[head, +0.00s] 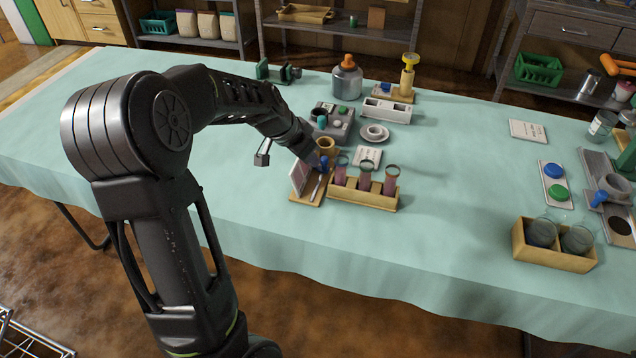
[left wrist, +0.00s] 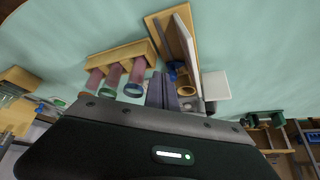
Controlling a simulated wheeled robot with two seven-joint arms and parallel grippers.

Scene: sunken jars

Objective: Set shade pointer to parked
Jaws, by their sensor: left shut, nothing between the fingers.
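A small wooden stand (head: 305,198) with a pale upright panel (head: 298,176) is near the table's front, and a thin pointer-like arm (head: 318,186) with a blue knob (head: 323,163) is on it. I take this as the shade pointer; no marks are readable. In the left wrist view the stand (left wrist: 158,30), panel (left wrist: 186,45) and blue knob (left wrist: 172,72) show upside down. My left gripper (head: 314,160) is shut and empty, close beside the blue knob; I cannot tell whether they touch. Its fingers (left wrist: 161,88) partly hide the area below the knob. My right gripper is not in view.
A wooden rack (head: 365,197) with several pinkish glass jars stands just right of the stand. A wooden cup (head: 326,146), grey tray (head: 335,122) and white saucer (head: 375,134) are behind. A second wooden rack (head: 552,256) is at right. The cloth between the racks is clear.

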